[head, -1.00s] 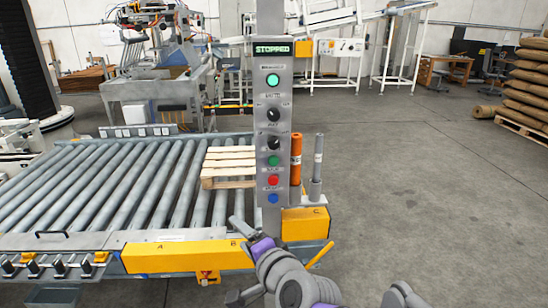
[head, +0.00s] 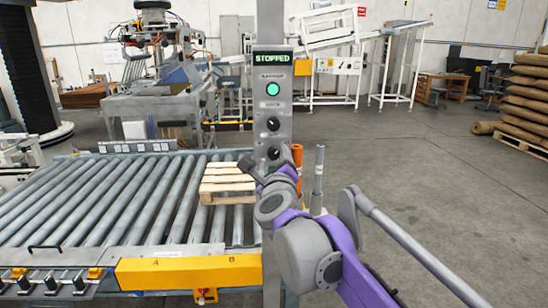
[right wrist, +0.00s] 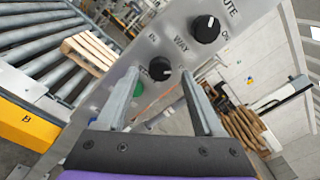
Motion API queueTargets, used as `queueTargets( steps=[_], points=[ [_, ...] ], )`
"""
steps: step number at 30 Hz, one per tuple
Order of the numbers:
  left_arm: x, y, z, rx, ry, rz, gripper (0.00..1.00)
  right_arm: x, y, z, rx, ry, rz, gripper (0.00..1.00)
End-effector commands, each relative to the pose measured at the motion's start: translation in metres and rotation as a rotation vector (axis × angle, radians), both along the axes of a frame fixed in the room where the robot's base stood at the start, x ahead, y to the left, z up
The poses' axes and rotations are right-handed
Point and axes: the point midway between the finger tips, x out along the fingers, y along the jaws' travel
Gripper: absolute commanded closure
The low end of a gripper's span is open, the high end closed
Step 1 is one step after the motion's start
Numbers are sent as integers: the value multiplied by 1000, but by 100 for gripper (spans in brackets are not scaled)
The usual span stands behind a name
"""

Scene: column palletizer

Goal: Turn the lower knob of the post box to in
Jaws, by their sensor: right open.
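The grey post box (head: 272,100) stands upright, with a lit "STOPPED" display at its top. Its lower knob (right wrist: 160,70), round and black with a white pointer mark, sits under the label "WAY" in the right wrist view. In the head view the lower knob (head: 274,153) shows just above my right gripper (head: 264,165). The upper knob (right wrist: 206,29) is above it, its white mark pointing up in the picture. My right gripper (right wrist: 159,76) is open, its fingers either side of the lower knob in the picture; contact cannot be told. My left gripper is out of view.
A roller conveyor (head: 100,205) with a wooden pallet (head: 228,183) lies left of the post. An orange cylinder (head: 297,158) and a grey cylinder (head: 319,170) stand close to its right. A green button (right wrist: 138,90) is beside the left finger.

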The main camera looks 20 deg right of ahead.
Motion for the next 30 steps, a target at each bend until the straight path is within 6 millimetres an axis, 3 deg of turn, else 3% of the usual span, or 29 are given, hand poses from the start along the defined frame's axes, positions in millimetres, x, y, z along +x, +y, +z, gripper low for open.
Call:
queueTargets(
  steps=[6, 16, 27, 30],
  points=[
    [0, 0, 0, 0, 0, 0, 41, 19, -7, 0, -1, 0, 0, 31],
    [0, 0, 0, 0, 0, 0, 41, 21, -8, 0, -1, 0, 1, 33],
    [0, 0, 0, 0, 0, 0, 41, 21, -7, 0, -2, 1, 1, 99],
    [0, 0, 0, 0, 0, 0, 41, 21, -7, 0, -2, 1, 1, 100]
  ],
)
